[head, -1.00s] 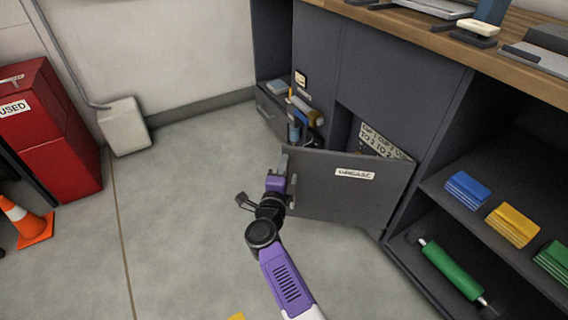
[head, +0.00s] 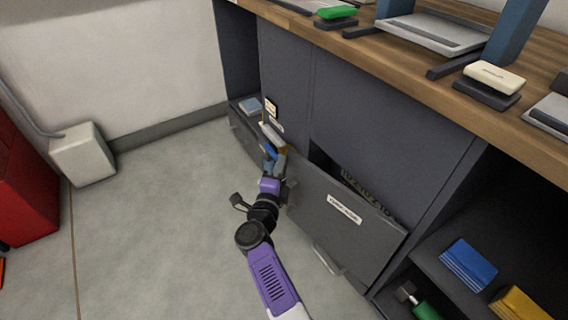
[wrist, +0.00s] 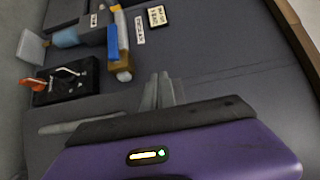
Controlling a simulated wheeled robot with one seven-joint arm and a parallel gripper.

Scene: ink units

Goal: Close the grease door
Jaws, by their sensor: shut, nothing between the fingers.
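The grease door (head: 310,208) is a dark grey panel with a white label in the cabinet front. It stands partly open, with a narrow dark gap along its top showing a patterned inside (head: 365,188). Its pale bar handle (head: 328,261) is on the outer face. My gripper (head: 279,160) is at the door's left edge, its fingers shut and empty. Whether they touch the door is hard to tell. In the wrist view the shut fingers (wrist: 158,90) point toward the grey cabinet front.
A worktop (head: 420,65) with several items runs above the cabinet. Open shelves at right hold a blue pad (head: 468,264) and a yellow pad (head: 520,303). Small tools sit left of the door, around a blue item (wrist: 113,42). A grey wall box (head: 83,155) stands left; the floor between is clear.

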